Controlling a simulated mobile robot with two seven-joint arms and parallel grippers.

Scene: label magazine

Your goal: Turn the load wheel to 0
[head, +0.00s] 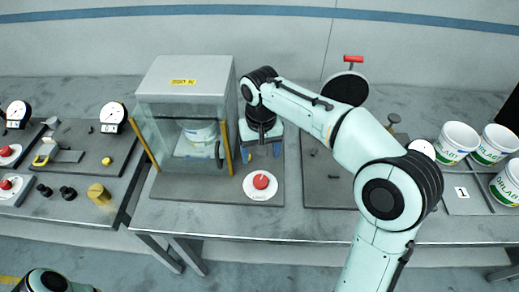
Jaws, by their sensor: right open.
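My right gripper (261,151) points down just right of the glass-fronted cabinet (190,75), above the dark base plate. Its blue-tipped fingers are apart, and I see nothing held between them. I cannot clearly make out the load wheel or its number; my right arm hides part of the station to the right. A red-topped handle (353,59) on a dark round part stands behind the arm. My left gripper is not in view.
A white tub (200,132) stands inside the cabinet. A red button (261,181) sits in front of the gripper. Labelled white tubs (455,142) stand at the right. A gauge (112,116) and a brass weight (98,193) are on the left table.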

